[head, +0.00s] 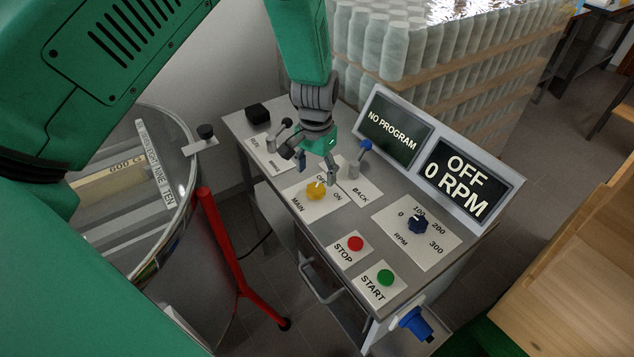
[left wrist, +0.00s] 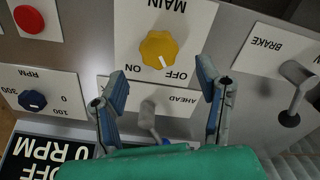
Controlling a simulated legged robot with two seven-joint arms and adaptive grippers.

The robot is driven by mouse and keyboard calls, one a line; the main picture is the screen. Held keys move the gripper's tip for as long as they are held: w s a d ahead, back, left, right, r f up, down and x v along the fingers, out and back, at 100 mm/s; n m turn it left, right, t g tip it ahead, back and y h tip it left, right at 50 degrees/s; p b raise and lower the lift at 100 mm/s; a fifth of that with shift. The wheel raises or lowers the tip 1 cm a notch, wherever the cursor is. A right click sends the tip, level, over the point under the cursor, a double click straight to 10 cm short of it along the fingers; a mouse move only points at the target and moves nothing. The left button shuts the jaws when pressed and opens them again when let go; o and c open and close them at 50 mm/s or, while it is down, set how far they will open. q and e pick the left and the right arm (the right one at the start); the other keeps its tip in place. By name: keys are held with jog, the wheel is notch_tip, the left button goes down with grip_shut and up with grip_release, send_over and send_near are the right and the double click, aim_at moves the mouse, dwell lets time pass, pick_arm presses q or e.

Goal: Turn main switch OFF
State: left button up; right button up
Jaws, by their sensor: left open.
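The main switch is a yellow knob (head: 316,190) on a white plate marked MAIN, ON and OFF, on the sloping grey control panel (head: 320,232). In the left wrist view the knob (left wrist: 158,50) shows a white pointer mark directed toward the OFF label. My left gripper (head: 317,168) is open and empty just above and behind the knob. In the left wrist view its fingers (left wrist: 160,84) are spread to either side of the knob's line, with the knob beyond their tips, apart from them. My right gripper is not in view.
A blue-tipped lever (head: 365,147) and a brake lever (left wrist: 294,98) stand close to the fingers. A blue RPM knob (head: 417,224), red STOP button (head: 355,243) and green START button (head: 385,277) are nearer. The display (head: 458,180) reads OFF, 0 RPM. A metal drum (head: 175,240) stands left.

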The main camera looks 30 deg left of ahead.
aim_at(316, 187)
pick_arm(q)
notch_tip(316, 187, up, 7)
dwell(0.6)
jog(key=shift+f, duration=0.15)
